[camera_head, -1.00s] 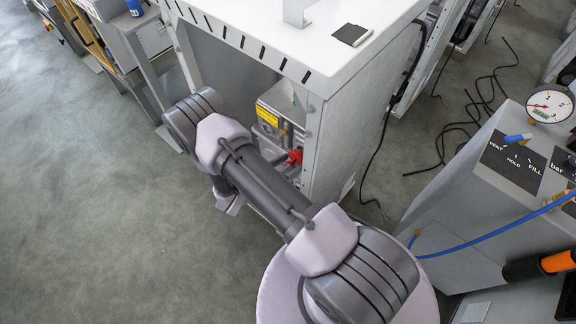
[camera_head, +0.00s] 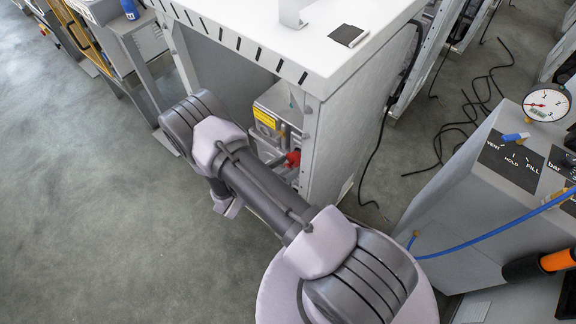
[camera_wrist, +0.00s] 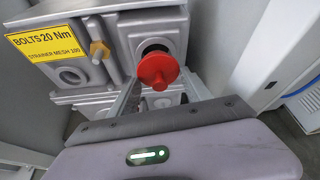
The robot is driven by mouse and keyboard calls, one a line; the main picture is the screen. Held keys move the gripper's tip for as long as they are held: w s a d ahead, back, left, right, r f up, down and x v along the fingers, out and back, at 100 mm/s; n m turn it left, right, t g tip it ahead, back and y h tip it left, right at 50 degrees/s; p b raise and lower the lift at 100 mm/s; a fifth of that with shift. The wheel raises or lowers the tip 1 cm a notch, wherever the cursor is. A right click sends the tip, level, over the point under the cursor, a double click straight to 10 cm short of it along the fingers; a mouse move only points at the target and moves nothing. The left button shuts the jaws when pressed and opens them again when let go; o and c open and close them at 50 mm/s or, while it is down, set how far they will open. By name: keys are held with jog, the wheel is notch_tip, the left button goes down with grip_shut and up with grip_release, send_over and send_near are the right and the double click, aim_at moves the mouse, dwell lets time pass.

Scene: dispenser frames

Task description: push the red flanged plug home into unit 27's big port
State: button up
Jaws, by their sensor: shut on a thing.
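The red flanged plug (camera_wrist: 158,70) shows in the wrist view, with its round red face towards the camera. My gripper (camera_wrist: 160,88) is shut on it, one finger on each side. Just behind and above the plug is a dark round port (camera_wrist: 154,46) in the grey cast unit (camera_wrist: 117,38). The plug covers the port's lower part, and I cannot tell whether its tip is inside. In the head view the red plug (camera_head: 293,158) shows at the unit's (camera_head: 279,108) front; my arm hides the gripper. No unit number is readable.
A yellow label (camera_wrist: 45,41) and a brass fitting (camera_wrist: 99,50) are left of the port. A white cabinet (camera_head: 345,115) encloses the unit, its side wall close on the right. A gauge console (camera_head: 450,190) stands further right. Open floor (camera_head: 80,200) lies left.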

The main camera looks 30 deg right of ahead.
aim_at(292, 161)
jog(key=shift+w+d+b, duration=0.15)
jog(key=shift+w+d, duration=0.15)
jog(key=shift+d, duration=0.5)
jog(key=shift+w+d+b, duration=0.15)
jog(key=shift+w+d, duration=0.1)
jog(key=shift+d, duration=0.5)
dwell(0.4)
jog(key=o, duration=1.4)
jog(key=p+v, duration=0.5)
jog(key=v, duration=1.2)
jog(key=shift+a+r, duration=0.1)
jog(key=shift+a, duration=0.1)
